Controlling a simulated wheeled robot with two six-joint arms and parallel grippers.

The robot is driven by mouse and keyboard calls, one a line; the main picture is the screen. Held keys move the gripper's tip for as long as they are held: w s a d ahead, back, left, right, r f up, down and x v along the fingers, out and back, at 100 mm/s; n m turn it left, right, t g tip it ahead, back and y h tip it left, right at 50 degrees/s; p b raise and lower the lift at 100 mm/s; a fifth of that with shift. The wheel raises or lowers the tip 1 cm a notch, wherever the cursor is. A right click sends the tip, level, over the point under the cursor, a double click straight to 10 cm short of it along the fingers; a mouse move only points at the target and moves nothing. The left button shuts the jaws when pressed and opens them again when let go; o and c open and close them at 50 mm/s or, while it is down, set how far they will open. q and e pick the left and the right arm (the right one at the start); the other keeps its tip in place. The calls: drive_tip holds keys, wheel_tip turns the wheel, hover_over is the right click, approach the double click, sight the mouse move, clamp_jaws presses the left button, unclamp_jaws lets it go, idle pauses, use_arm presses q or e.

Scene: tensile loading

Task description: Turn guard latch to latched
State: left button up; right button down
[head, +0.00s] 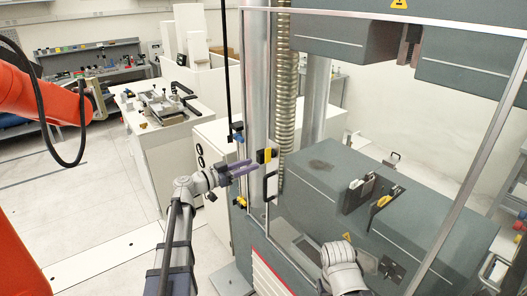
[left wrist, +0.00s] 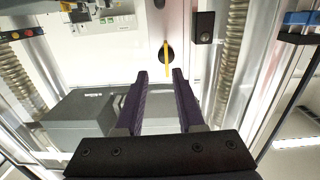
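The guard latch (head: 265,155) shows as a small yellow and black piece on the guard door frame in the head view. In the left wrist view the latch (left wrist: 166,57) is a yellow bar on a black disc, standing nearly upright in the picture. My left gripper (head: 249,164) points at it from the left.
A black door handle (head: 269,186) sits just below the latch. The clear guard door (head: 452,200) covers the grey testing machine (head: 320,170). A white bench (head: 165,125) with small tools stands behind on the left. An orange robot arm (head: 45,95) is at the far left.

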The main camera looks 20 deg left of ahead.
sight(269, 155)
use_arm(q)
drive_tip(key=shift+w+a+r+x, duration=0.1)
drive_tip(key=shift+a+r+x, duration=0.05)
drive_tip(key=shift+x, duration=1.05)
drive_tip(key=shift+w+a+r+x, duration=0.15)
drive_tip(key=shift+x, duration=1.1)
drive_tip(key=shift+w+a+r+x, duration=0.1)
drive_tip(key=shift+x, duration=1.1)
clamp_jaws()
